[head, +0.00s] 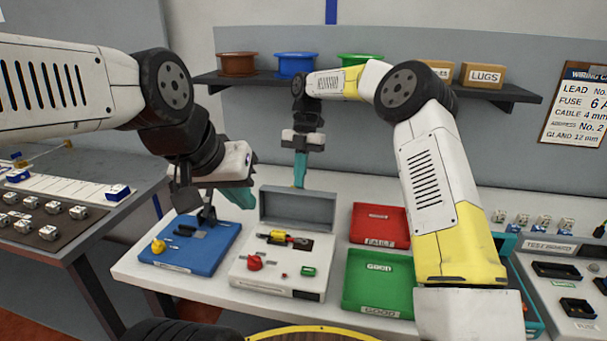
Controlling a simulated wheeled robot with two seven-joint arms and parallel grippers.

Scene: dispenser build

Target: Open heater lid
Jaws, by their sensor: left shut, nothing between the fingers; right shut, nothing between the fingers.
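A white box-shaped unit (262,274), which looks like the heater, stands at the middle of the white bench. Its grey lid (298,209) stands upright at the back edge, so it is open. A yellow and red part (285,239) lies over the dark opening on top. A red knob (255,263) and a green switch (308,271) sit near its front. My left gripper (245,200) is shut and empty, above the blue plate and left of the lid. My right gripper (299,183) is shut and empty, right behind or above the lid; I cannot tell whether it touches.
A blue plate (220,250) with a black fixture and yellow knob lies left of the unit. A red tray (367,232) and a green tray (358,297) lie to the right. A shelf (511,93) with spools and boxes hangs behind. My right arm crosses above the trays.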

